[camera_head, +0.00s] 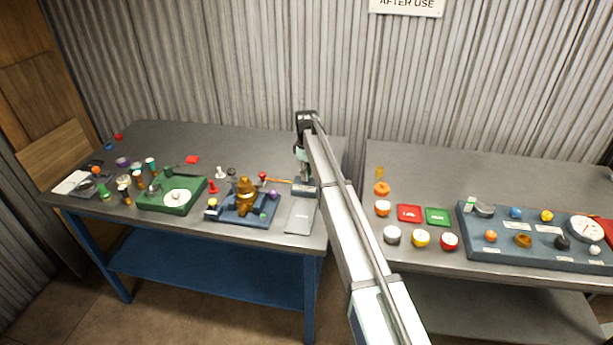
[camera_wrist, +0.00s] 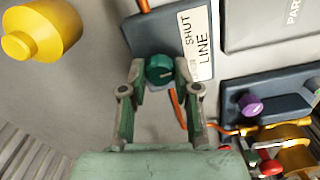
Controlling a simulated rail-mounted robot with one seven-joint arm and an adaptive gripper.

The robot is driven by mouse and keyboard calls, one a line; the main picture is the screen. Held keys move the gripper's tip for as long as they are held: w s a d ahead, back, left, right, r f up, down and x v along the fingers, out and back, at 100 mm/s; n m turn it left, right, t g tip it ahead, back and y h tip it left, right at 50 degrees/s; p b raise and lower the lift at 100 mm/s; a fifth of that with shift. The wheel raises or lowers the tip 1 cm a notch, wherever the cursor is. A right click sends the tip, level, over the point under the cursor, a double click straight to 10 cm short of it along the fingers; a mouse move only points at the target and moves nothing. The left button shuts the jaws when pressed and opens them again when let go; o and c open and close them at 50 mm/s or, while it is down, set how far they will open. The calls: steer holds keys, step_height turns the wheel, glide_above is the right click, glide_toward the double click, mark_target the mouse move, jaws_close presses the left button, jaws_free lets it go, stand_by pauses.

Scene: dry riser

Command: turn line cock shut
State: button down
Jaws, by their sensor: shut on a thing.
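The line cock is a small dark green round knob (camera_wrist: 160,68) on a dark plate (camera_wrist: 143,38) in the wrist view. A pale label (camera_wrist: 196,42) beside it reads SHUT and LINE. The knob has a light mark on its face, but I cannot read its exact angle. My gripper (camera_wrist: 160,78) has a finger on each side of the knob and is shut on it. In the head view my gripper (camera_head: 302,172) reaches down to the plate (camera_head: 304,191) at the right of the left table; the knob is hidden there.
A blue-based brass fitting (camera_head: 246,197) with a purple knob (camera_wrist: 250,105) stands close by. A grey panel (camera_head: 300,216) lies in front of the plate. An orange hose (camera_wrist: 178,106) runs at the plate. A yellow stepped cylinder (camera_wrist: 42,36) is near in the wrist view.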

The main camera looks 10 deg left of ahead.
steer(key=n+b, duration=0.1)
steer(key=n, duration=0.3)
steer(key=shift+f+n, duration=0.1)
steer(key=shift+n, duration=0.2)
steer(key=shift+n+b, duration=0.4)
steer(key=shift+n, duration=1.3)
steer(key=c, duration=0.8)
jaws_free()
steer(key=shift+c, duration=0.2)
step_height(320, 180, up, 12)
